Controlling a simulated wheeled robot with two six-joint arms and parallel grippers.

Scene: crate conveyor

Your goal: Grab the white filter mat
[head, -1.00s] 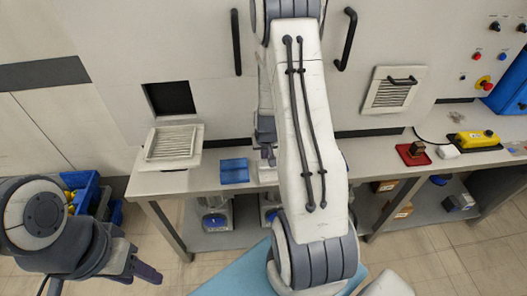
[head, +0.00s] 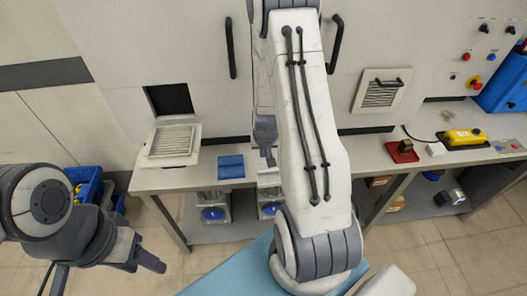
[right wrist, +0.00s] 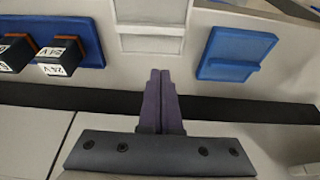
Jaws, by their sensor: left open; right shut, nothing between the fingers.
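A pale, flat, rectangular piece (head: 268,177), which looks like the white filter mat, lies on the bench beside a blue piece (head: 231,167). My right arm partly hides it in the head view. In the right wrist view the pale piece (right wrist: 150,38) is at the top centre, with the blue piece (right wrist: 236,52) to its right. My right gripper (right wrist: 160,73) is shut and empty, its tips just short of the pale piece in the picture. It also shows in the head view (head: 268,157). My left gripper (head: 150,263) is open, low at the left, away from the bench.
A louvred cover (head: 172,142) lies on the bench below a dark wall opening (head: 169,99). Another louvred cover (head: 380,92) is on the wall. A blue holder with 24 V blocks (right wrist: 88,40) shows in the wrist view. A red tray (head: 402,152) stands at the right.

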